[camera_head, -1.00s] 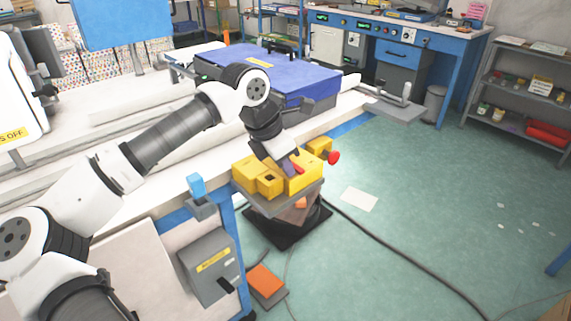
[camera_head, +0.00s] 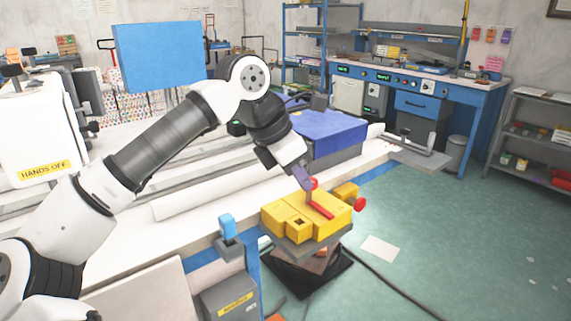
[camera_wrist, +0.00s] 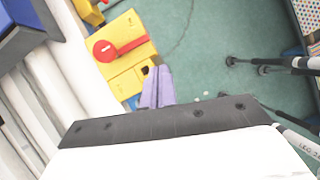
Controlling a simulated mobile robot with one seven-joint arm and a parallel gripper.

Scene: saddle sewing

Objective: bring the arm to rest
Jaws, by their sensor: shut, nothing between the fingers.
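My gripper (camera_head: 303,180) is at the end of my raised arm, just above the yellow block fixture (camera_head: 291,221) at the bench's edge. In the wrist view its purple fingers (camera_wrist: 157,88) are together with nothing between them, pointing toward the yellow fixture (camera_wrist: 128,75). A red lever (camera_head: 319,210) lies on top of the fixture, and in the wrist view the red lever (camera_wrist: 130,46) ends in a round red knob (camera_wrist: 104,51). My fingers appear apart from the lever in the wrist view.
The white bench (camera_head: 190,226) runs under my arm, with a blue folded cloth (camera_head: 325,134) on it behind the fixture. A blue clamp-like post (camera_head: 228,228) stands at the bench's front. A "HANDS OFF" machine (camera_head: 38,135) stands at left. Green floor (camera_head: 440,225) is open at right.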

